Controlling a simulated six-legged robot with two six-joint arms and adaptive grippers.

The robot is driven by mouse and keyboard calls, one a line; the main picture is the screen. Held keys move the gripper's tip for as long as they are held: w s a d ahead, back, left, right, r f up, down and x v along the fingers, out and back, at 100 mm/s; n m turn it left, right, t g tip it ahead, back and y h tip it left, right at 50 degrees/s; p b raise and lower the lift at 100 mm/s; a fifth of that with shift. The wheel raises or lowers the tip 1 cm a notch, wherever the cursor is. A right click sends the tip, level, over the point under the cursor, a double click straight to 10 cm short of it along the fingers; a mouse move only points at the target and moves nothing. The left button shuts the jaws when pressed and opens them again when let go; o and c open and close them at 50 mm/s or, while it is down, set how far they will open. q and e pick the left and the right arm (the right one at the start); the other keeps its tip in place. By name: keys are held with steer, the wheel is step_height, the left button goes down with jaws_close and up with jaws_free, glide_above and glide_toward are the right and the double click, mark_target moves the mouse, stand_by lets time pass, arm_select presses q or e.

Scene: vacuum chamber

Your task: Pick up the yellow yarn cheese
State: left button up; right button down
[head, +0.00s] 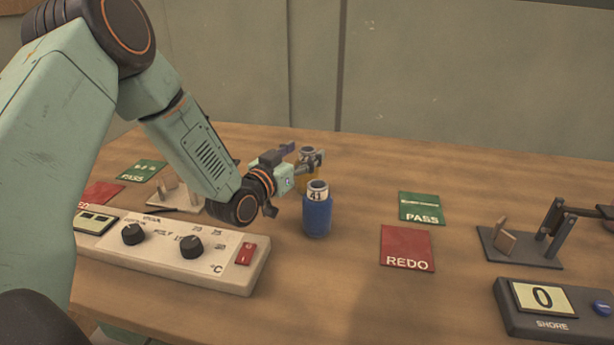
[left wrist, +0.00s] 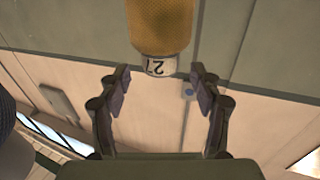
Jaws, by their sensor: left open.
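The yellow yarn cheese (head: 311,181) stands on the wooden table behind the blue one in the head view, largely hidden by my left gripper and the blue cheese. In the left wrist view the yellow yarn cheese (left wrist: 160,25) is at the top, its numbered white core end pointing toward my gripper. My left gripper (head: 306,160) is open at the top of the yellow cheese. In the left wrist view its two fingers (left wrist: 160,79) are spread, with the white core end between or just beyond the tips; I cannot tell if they touch. My right gripper is not in view.
A blue yarn cheese (head: 317,215) stands close in front of my left gripper. A control box with knobs (head: 170,250) lies below my arm. Green PASS (head: 421,207) and red REDO (head: 407,248) mats, a metal stand (head: 520,246) and a SHORE display (head: 550,310) are right.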

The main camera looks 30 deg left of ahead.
arm_select(q)
steer(key=w, duration=0.3)
steer(key=shift+f, duration=0.35)
steer(key=shift+s+d+r, duration=0.1)
steer(key=shift+s+r, duration=0.15)
steer(key=shift+c, duration=0.5)
steer(key=shift+w+f, duration=0.2)
steer(key=c, duration=0.5)
steer(key=shift+s+r, duration=0.15)
steer(key=shift+s, duration=0.05)
steer(key=c, duration=0.4)
steer(key=shift+w, duration=0.2)
jaws_close()
